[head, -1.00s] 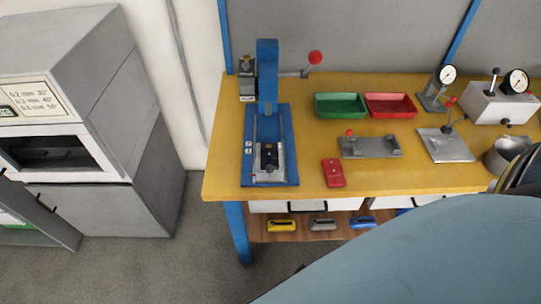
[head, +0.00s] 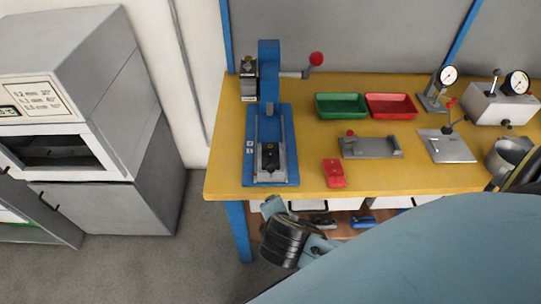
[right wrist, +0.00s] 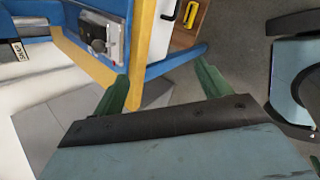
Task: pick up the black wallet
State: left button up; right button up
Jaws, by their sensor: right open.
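I cannot make out a black wallet for certain in either view. A small black block (head: 269,157) sits on the base of the blue press (head: 269,80) at the bench's left end; it also shows in the right wrist view (right wrist: 97,38). I cannot tell what it is. My right gripper (right wrist: 163,75) is open and empty in the right wrist view, its two green fingers apart, with the blue bench leg and floor beyond. No fingertips show in the head view, and my left gripper is out of sight.
The yellow bench (head: 225,165) holds a red case (head: 334,173), a green tray (head: 341,106), a red tray (head: 391,106), a grey fixture (head: 371,147) and gauges. A grey cabinet (head: 150,140) stands left. The low shelf's yellow item (right wrist: 190,14) shows in the wrist view.

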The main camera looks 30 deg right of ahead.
aim_at(270, 172)
jog(key=w+d+n+t+h, duration=0.1)
jog(key=w+n, duration=0.3)
jog(key=w+d+f+n+t+h+b, duration=0.1)
jog(key=w+d+n+t, duration=0.1)
jog(key=w+n, duration=0.2)
jog(key=w+d+n+t+h, duration=0.1)
jog(key=w+d+n+t, duration=0.1)
jog(key=w+n, duration=0.3)
jog(key=shift+d+f, duration=0.25)
jog(key=b+x, duration=0.1)
jog(key=x, duration=0.4)
jog(key=shift+w+d+f, duration=0.1)
jog(key=shift+w+d, duration=0.1)
jog(key=shift+d, duration=0.05)
jog(key=c, duration=1.1)
